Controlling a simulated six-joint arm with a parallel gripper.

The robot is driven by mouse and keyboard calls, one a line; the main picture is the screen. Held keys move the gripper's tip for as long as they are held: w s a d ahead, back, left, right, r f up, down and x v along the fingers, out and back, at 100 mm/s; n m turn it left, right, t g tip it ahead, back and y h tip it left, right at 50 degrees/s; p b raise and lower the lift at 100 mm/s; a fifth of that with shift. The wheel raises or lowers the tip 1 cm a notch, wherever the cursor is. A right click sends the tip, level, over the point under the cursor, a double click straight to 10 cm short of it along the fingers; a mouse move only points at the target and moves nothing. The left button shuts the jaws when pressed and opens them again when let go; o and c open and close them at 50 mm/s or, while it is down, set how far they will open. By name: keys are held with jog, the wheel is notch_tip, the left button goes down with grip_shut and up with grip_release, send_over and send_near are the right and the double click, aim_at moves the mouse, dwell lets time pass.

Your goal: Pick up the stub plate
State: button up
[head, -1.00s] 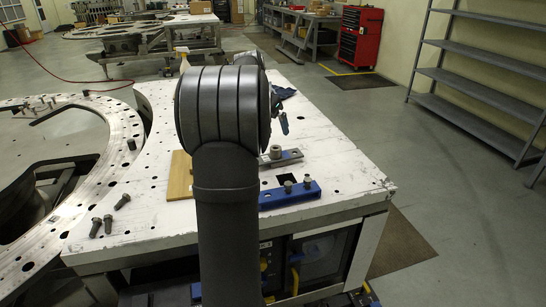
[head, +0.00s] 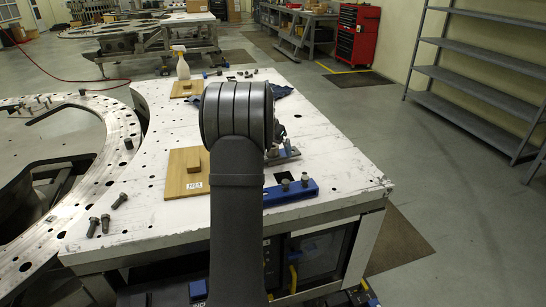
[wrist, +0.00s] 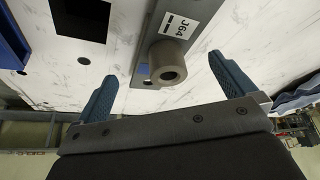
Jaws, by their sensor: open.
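The stub plate, a flat grey bar with a short round stub and a white label, shows at the top of the wrist view (wrist: 150,32); the label seems to read J64. Its stub (wrist: 168,62) lies between the fingers in the picture, touching neither. My gripper (wrist: 163,68) is open and empty, with one blue finger on each side of the stub. In the head view the plate (head: 287,155) lies on the white table just right of my arm, which partly covers it. My gripper is hidden there, apart from a possible dark bit by the plate.
A blue bar with two studs (head: 290,193) lies close in front of the plate. A wooden board (head: 178,185) with a wooden block is left of my arm. Loose bolts (head: 106,226) lie at front left. A spray bottle (head: 182,65) stands at the back. The table's right side is clear.

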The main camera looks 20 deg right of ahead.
aim_at(276, 153)
jog(key=x, duration=0.4)
jog(key=shift+w+f, duration=0.1)
jog(key=shift+f, duration=0.25)
jog(key=shift+r, duration=0.1)
jog(key=c, duration=1.9)
